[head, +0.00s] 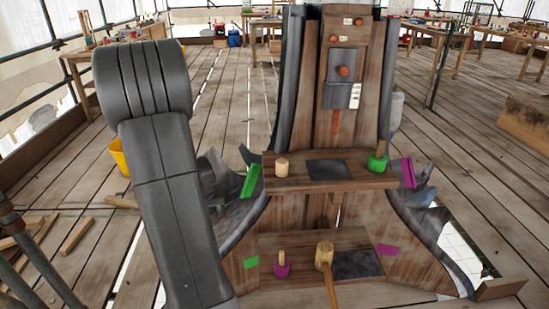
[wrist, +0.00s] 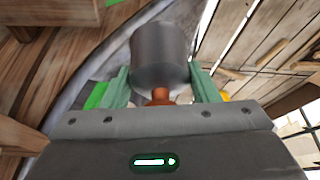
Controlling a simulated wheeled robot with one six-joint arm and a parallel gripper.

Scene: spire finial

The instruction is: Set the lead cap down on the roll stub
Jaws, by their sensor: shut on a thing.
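In the wrist view, the lead cap (wrist: 160,52) is a dark grey cylinder with a small orange-brown knob on the side nearer me. My gripper (wrist: 161,90) has its two pale green fingers shut on the cap, one at each side of the knob end. In the head view my gripper and the cap do not show; only my grey arm stands at the left. A short pale wooden stub (head: 282,168) stands upright on the upper wooden shelf, left of a dark square patch. It may be the roll stub, but I cannot tell for sure.
The upper shelf (head: 350,184) also bears a green piece with a wooden handle (head: 377,163). On the lower shelf are a magenta piece (head: 281,270) and a wooden mallet (head: 325,256). Curled dark sheets flank the spire. Scraps of wood lie on the floor at left.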

